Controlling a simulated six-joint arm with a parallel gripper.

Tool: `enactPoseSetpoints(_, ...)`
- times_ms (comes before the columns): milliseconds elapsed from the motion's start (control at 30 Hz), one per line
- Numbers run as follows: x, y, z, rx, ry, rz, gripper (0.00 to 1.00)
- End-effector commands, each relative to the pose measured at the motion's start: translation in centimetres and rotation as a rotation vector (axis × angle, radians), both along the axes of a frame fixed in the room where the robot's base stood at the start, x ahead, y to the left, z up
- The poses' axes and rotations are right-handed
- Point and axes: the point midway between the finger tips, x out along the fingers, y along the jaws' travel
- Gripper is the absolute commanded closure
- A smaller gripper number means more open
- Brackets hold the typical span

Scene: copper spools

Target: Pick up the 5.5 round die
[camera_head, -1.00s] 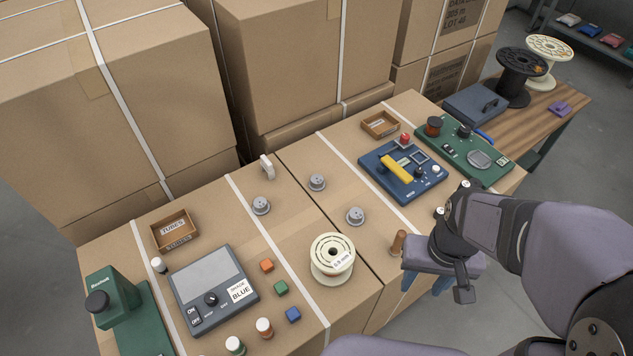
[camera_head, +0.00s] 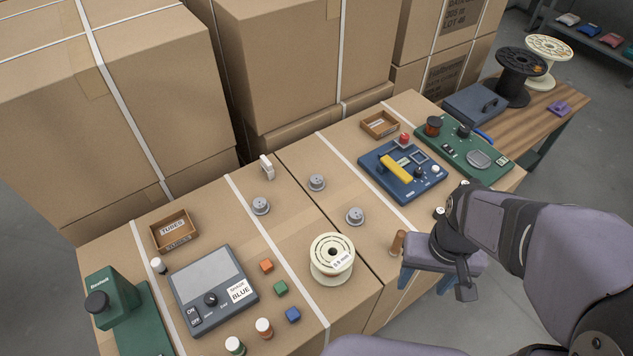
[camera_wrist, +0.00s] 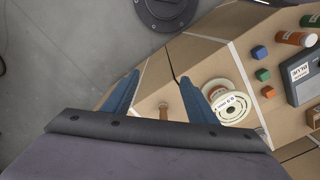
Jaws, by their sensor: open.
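Three grey round dies sit on the cardboard-box top in the head view: one at the left (camera_head: 261,205), one at the back (camera_head: 317,183) and one at the right (camera_head: 355,216). Their size markings are too small to read, so I cannot tell which is the 5.5. My gripper (camera_head: 430,288) is open and empty, pointing down near the front edge of the boxes, right of and nearer than all three dies. The wrist view shows its blue fingers (camera_wrist: 166,88) apart, with no die visible between them.
A wooden peg (camera_head: 397,242) stands close beside my gripper. A cream wire spool (camera_head: 332,260) stands left of it. A blue device (camera_head: 402,172) lies behind. Coloured cubes and a grey scale (camera_head: 214,290) are at the left. The box top around the dies is mostly clear.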

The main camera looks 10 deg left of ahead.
Motion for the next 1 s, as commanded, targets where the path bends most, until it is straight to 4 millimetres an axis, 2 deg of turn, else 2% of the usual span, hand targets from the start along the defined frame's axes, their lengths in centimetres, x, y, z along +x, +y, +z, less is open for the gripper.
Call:
enactPoseSetpoints(300, 0.1, 0.0, 4.6, 0.000, -0.007, 0.000, 0.47)
enactPoseSetpoints(367, 0.7, -0.1, 3.7, -0.036, 0.001, 0.094, 0.47)
enactPoseSetpoints(567, 3.5, -0.5, 2.7, -0.162, 0.008, 0.407, 0.47)
enactPoseSetpoints(733, 7.7, 0.0, 1.9, -0.320, 0.017, 0.780, 0.47)
enactPoseSetpoints(833, 11.5, 1.4, 1.4, -0.460, 0.027, 1.076, 0.47)
enactPoseSetpoints(933, 16.2, 4.7, 1.0, -0.651, 0.046, 1.433, 0.47)
enactPoseSetpoints(1000, 19.3, 7.9, 1.3, -0.798, 0.061, 1.661, 0.47)
